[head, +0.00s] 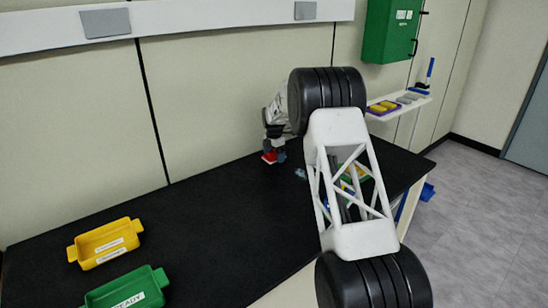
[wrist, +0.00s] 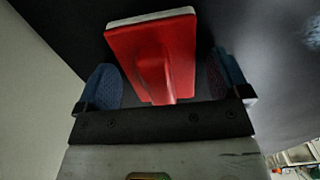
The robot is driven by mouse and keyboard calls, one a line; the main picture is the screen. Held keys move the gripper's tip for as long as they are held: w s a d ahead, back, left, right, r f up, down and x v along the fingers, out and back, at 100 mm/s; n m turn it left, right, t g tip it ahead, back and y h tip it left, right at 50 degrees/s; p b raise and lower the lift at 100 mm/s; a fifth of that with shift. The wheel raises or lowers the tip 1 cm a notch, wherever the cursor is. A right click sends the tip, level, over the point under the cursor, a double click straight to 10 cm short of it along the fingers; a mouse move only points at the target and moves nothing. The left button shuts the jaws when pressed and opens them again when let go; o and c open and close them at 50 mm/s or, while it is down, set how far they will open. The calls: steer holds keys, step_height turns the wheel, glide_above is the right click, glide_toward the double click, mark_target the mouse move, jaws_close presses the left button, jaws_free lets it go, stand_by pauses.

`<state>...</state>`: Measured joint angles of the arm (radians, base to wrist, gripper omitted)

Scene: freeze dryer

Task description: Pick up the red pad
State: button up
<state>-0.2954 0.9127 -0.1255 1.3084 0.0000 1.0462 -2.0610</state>
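The red pad (wrist: 155,48) shows in the wrist view as a red block with a raised red grip and a pale layer along its far edge. My gripper (wrist: 165,78) has its two blue fingers on either side of the pad's grip. Dark gaps show between each finger and the grip, so it is open and not clamped. In the head view the red pad (head: 269,157) is at the back of the black bench near the wall, with my gripper (head: 273,150) right at it. My arm hides part of the bench on the right.
A yellow tray (head: 106,243) and a green tray (head: 127,290) labelled READY stand at the front left of the black bench (head: 215,205). A small bluish item (head: 300,173) lies right of the pad. A wall shelf (head: 400,104) holds several coloured items. The bench's middle is clear.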

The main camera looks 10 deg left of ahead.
steer(key=c, duration=0.9)
steer(key=shift+o, duration=0.2)
steer(key=shift+r, duration=0.1)
steer(key=shift+r, duration=1.6)
steer(key=shift+s+r, duration=0.15)
steer(key=shift+s, duration=0.05)
steer(key=shift+s+d+r, duration=0.2)
steer(key=shift+s+d, duration=0.55)
steer(key=shift+s, duration=1.75)
steer(key=shift+s+d+r, duration=0.25)
steer(key=shift+s+d, duration=0.55)
steer(key=shift+s, duration=1.65)
steer(key=shift+s+d+r, duration=0.2)
steer(key=shift+s+d, duration=0.55)
steer(key=shift+s, duration=1.75)
